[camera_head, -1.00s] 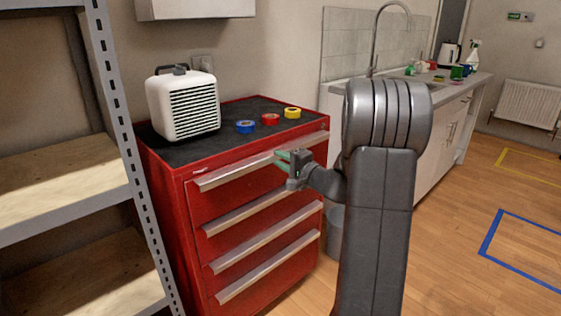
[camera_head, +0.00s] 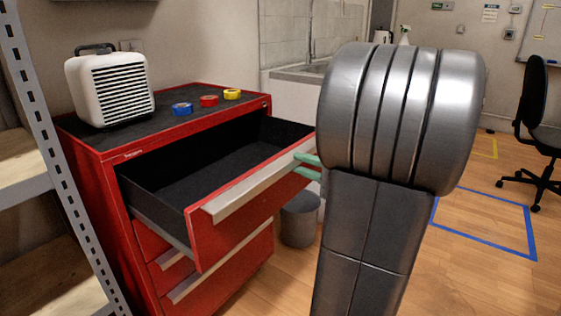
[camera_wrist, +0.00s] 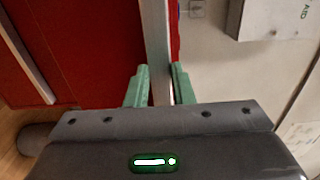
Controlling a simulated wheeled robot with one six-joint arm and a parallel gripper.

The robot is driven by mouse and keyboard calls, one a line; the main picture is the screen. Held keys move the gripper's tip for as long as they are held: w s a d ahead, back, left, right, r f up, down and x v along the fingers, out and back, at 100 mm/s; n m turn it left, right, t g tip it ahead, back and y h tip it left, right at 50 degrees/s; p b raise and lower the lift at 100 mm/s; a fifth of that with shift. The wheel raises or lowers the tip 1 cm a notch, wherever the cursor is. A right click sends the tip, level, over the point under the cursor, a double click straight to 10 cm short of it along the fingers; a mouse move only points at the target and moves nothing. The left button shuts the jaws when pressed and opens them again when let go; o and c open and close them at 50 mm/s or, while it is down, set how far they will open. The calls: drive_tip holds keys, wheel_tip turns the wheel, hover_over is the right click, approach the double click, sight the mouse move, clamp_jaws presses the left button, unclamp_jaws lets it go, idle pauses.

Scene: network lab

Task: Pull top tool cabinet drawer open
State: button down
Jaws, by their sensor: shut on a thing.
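The red tool cabinet (camera_head: 92,190) stands at the left in the head view. Its top drawer (camera_head: 232,226) is pulled well out, and its dark interior looks empty. The drawer's long silver handle (camera_head: 262,182) runs along the top of its front. My gripper (camera_head: 307,166) is at the right end of this handle, mostly hidden behind my arm. In the wrist view its green fingers (camera_wrist: 157,88) are shut on the handle (camera_wrist: 158,50), one on each side. The lower drawers are shut.
A white heater (camera_head: 110,88) and blue, red and yellow tape rolls (camera_head: 209,101) sit on the cabinet top. A metal shelf (camera_head: 50,130) stands close at the left. A grey bin (camera_head: 300,222) is on the floor behind the drawer. An office chair (camera_head: 543,125) is at far right.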

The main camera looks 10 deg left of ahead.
drive_tip(key=shift+f+v, duration=0.15)
drive_tip(key=shift+v, duration=0.75)
drive_tip(key=shift+f+v, duration=0.15)
drive_tip(key=shift+v, duration=0.75)
drive_tip(key=c, duration=1.3)
unclamp_jaws()
drive_tip(key=shift+r, duration=0.1)
drive_tip(key=p+v, duration=0.2)
drive_tip(key=v, duration=1.1)
drive_tip(key=shift+s+d, duration=0.15)
drive_tip(key=shift+d, duration=0.2)
drive_tip(key=shift+a, duration=0.1)
